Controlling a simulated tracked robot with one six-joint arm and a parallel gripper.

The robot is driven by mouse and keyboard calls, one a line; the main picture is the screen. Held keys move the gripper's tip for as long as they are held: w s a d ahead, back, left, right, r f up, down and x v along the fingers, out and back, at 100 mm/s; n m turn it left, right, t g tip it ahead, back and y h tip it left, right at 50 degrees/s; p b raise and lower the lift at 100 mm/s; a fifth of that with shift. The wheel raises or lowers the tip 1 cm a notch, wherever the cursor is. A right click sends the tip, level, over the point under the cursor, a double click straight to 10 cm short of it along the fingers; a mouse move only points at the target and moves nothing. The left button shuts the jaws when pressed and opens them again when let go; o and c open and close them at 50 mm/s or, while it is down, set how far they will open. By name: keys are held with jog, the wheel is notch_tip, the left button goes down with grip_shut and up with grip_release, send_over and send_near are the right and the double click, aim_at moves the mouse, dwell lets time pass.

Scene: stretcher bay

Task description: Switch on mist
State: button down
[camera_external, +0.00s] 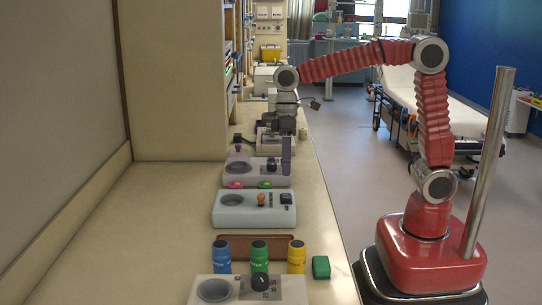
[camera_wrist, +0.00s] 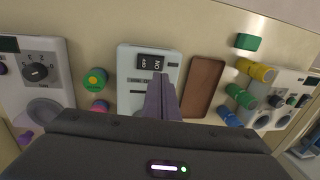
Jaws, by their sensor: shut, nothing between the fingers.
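A pale device (camera_external: 236,217) stands on the counter, with a round recess, an orange lever (camera_external: 261,199) and a dark rocker switch (camera_external: 287,197). In the wrist view the rocker (camera_wrist: 151,63) is marked OFF and ON. I cannot tell which side is pressed. No label saying mist is legible. My gripper (camera_external: 286,173) points down, its purple fingers shut and empty. In the wrist view the fingers (camera_wrist: 160,80) hide part of the pale device and its lever, and their tips appear just below the rocker. I cannot tell whether they touch anything.
A dial device (camera_wrist: 62,85) is left in the wrist view, beside green (camera_wrist: 95,78) and pink (camera_wrist: 99,107) discs. A brown tray (camera_wrist: 206,85), a green block (camera_wrist: 248,41) and yellow, green and blue bottles (camera_wrist: 231,117) lie right. Another knob device (camera_external: 205,292) is nearest the external camera.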

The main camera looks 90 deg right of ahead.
aim_at(286, 196)
jog(key=shift+a+f, duration=0.2)
jog(key=shift+f, duration=0.95)
jog(key=shift+a+f, duration=0.15)
jog(key=shift+f, duration=1.05)
jog(key=shift+a+f, duration=0.2)
jog(key=shift+f, duration=0.95)
jog(key=shift+a+f, duration=0.1)
jog(key=shift+f, duration=0.05)
jog(key=shift+d+r, duration=0.25)
jog(key=shift+d, duration=0.55)
